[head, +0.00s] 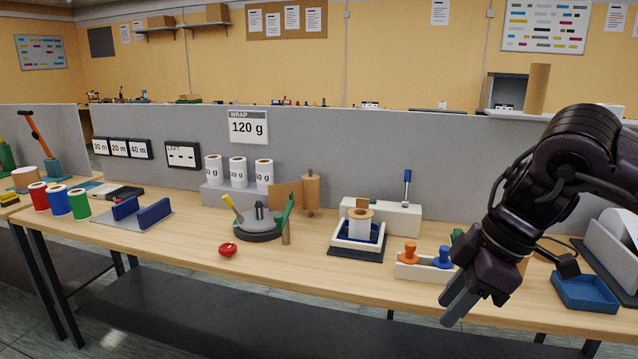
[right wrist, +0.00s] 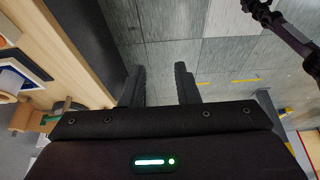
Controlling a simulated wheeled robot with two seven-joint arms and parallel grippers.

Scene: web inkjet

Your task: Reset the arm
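My right arm comes in from the right in the head view, and its gripper (head: 460,302) hangs tilted downward at the table's front edge. In the right wrist view the two dark fingers of the gripper (right wrist: 159,86) stand well apart with only grey floor between them. It is open and empty. My left gripper does not show in the head view. A dark jointed arm part, seemingly mine, shows at the top right of the right wrist view, but no fingers can be made out on it.
The wooden table (head: 190,240) holds an orange and blue peg holder (head: 410,271) close left of the right gripper, and a blue tray (head: 585,291) to its right. A white-framed stand (head: 358,240), round fixture (head: 262,230) and red knob (head: 228,249) are farther left. Floor is clear below the gripper.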

